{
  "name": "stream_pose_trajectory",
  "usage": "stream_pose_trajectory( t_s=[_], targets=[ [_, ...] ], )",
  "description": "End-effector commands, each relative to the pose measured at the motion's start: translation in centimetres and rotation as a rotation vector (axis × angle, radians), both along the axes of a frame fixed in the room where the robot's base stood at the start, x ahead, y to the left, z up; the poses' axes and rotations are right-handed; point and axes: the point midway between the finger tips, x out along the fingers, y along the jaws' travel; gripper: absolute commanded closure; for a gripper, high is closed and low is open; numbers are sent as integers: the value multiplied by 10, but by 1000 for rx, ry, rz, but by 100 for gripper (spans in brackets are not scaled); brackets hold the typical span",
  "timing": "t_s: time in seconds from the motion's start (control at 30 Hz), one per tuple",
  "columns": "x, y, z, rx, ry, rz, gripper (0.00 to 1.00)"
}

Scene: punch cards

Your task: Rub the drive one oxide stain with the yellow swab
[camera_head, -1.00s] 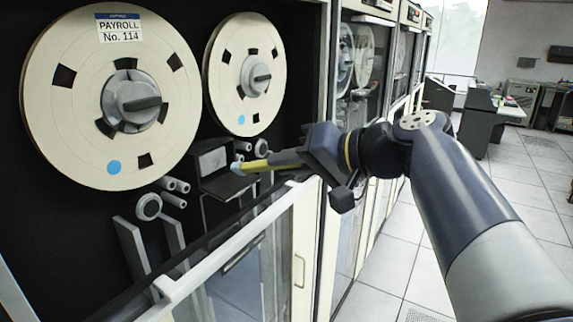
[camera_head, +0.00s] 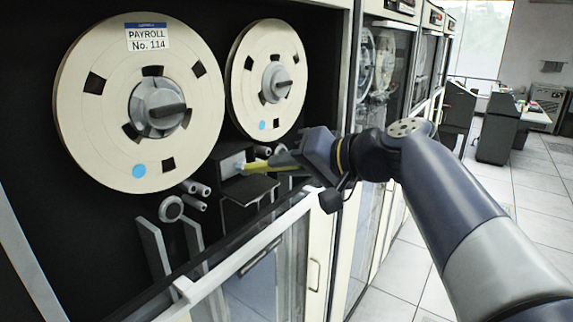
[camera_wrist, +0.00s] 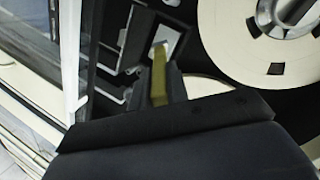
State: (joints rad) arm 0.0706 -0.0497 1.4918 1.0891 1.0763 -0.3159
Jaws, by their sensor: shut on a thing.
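My gripper (camera_head: 286,161) is shut on the yellow swab (camera_head: 256,166), which points left into the tape drive. The swab also shows in the wrist view (camera_wrist: 159,78), with its pale tip at the light metal plate of the head block. The head block (camera_head: 232,164) sits below and between the two reels, with a dark flap (camera_head: 248,189) folded down in front. The tip appears at or very near the plate; I cannot tell whether it touches. I cannot make out an oxide stain; the tip and swab may cover part of the plate.
A large reel labelled PAYROLL No. 114 (camera_head: 92,135) and a second reel (camera_head: 240,95) are mounted above. Rollers (camera_head: 172,208) stick out at lower left. The lowered glass door with its white top rail (camera_head: 250,250) lies in front, below my gripper. More drives (camera_head: 385,60) stand to the right.

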Motion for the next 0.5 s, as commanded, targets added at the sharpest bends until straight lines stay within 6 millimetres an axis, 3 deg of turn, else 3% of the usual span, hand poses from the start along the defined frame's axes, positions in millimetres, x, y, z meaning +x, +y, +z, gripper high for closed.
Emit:
stream_pose_trajectory(
  t_s=[0.5],
  targets=[
    [5, 6, 0, 0, 1, 1, 100]
  ],
)
